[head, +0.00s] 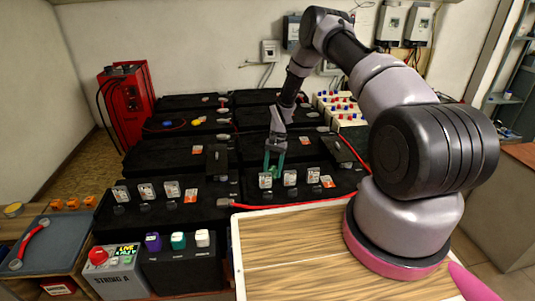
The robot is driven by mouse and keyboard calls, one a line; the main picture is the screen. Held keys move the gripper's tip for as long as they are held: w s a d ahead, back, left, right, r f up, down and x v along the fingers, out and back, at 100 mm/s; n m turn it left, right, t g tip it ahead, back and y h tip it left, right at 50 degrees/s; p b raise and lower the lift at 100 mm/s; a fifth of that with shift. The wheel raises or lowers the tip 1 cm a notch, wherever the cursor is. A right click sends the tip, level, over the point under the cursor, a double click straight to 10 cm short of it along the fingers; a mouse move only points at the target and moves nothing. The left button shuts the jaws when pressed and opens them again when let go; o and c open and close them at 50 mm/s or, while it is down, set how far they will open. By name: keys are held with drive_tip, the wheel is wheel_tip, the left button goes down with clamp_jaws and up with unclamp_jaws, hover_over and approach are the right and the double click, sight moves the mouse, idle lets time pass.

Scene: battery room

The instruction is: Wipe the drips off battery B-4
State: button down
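Several black batteries stand in rows, with two long front ones left (165,205) and right (300,190). White tags (290,178) stand on their tops, but their lettering is too small to read, so I cannot tell which battery is B-4. I cannot make out any drips or a wiping cloth. My gripper (274,170) points down over the left part of the right front battery, close to a white tag (265,181). Its two green fingers look apart, with nothing visible held between them. I cannot tell whether they touch the tag or the battery.
A wooden board (290,250) lies in front of the batteries. A red cable (290,206) runs along the right battery's front edge. A grey box (115,275) with a red knob stands front left. A red cabinet (128,105) stands back left. A grey tray (50,245) is far left.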

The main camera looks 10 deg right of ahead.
drive_tip(key=shift+d+r, duration=0.1)
drive_tip(key=shift+r, duration=4.1)
